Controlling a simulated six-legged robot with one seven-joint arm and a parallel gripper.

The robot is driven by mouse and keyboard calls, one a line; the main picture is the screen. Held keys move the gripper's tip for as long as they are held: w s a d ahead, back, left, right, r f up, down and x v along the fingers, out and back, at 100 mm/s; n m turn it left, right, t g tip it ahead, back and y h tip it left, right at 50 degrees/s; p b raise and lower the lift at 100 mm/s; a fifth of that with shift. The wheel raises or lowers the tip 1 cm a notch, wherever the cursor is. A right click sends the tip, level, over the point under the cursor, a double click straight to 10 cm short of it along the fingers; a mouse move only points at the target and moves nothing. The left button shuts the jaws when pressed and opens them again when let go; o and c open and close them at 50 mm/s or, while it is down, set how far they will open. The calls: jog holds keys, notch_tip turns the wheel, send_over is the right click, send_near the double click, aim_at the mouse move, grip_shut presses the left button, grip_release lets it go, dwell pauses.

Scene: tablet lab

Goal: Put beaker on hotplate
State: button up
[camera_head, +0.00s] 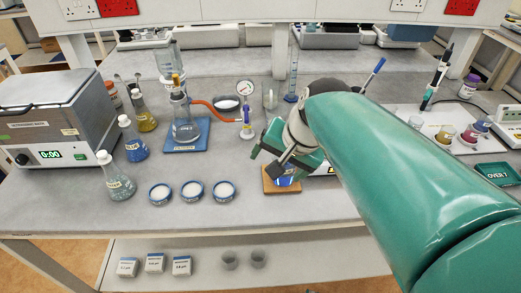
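My gripper (285,166) reaches down over the middle of the bench, with dark fingers low above a small brown board (291,189). A blue patch (288,181) shows on the board just under the fingers. It may be the beaker with blue liquid, but the gripper covers most of it. I cannot tell whether the fingers touch it or are closed on it. A pale device edge with a small dark display (328,170) shows just right of the gripper, partly behind my green arm. It may be the hotplate; its top is hidden.
Three white-filled dishes (192,191) and several flasks (118,177) stand to the left. A boxy bath (60,115) fills the far left. Bare bench lies in front of the board.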

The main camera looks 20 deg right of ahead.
jog(key=s+a+n+t+h, duration=0.1)
jog(key=s+a+n, duration=0.1)
jog(key=s+n, duration=0.4)
jog(key=shift+s+f+n+h, duration=0.35)
jog(key=shift+n+h, duration=0.05)
jog(key=shift+n, duration=0.4)
